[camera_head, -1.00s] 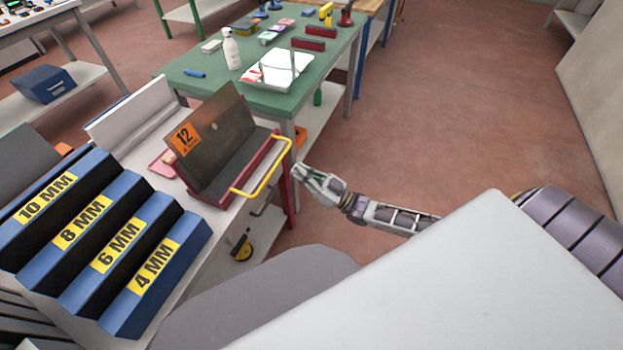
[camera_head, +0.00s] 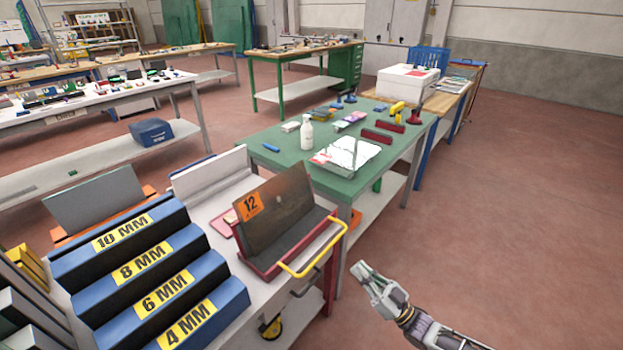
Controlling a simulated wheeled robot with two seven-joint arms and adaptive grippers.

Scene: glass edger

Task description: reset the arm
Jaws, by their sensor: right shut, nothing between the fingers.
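My right gripper (camera_head: 371,281) is at the lower middle right, its arm coming in from the bottom right. It is shut and empty. It hangs over open floor, to the right of the red bin with the yellow handle (camera_head: 312,250) and apart from it. My left gripper is not in the view.
The red bin, with a dark plate marked 12 (camera_head: 283,213), stands on a white bench beside the blue stepped rack (camera_head: 212,270). Behind is a green table (camera_head: 281,176) with a white bottle (camera_head: 306,133) and tray (camera_head: 346,154). The floor (camera_head: 510,190) at right is clear.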

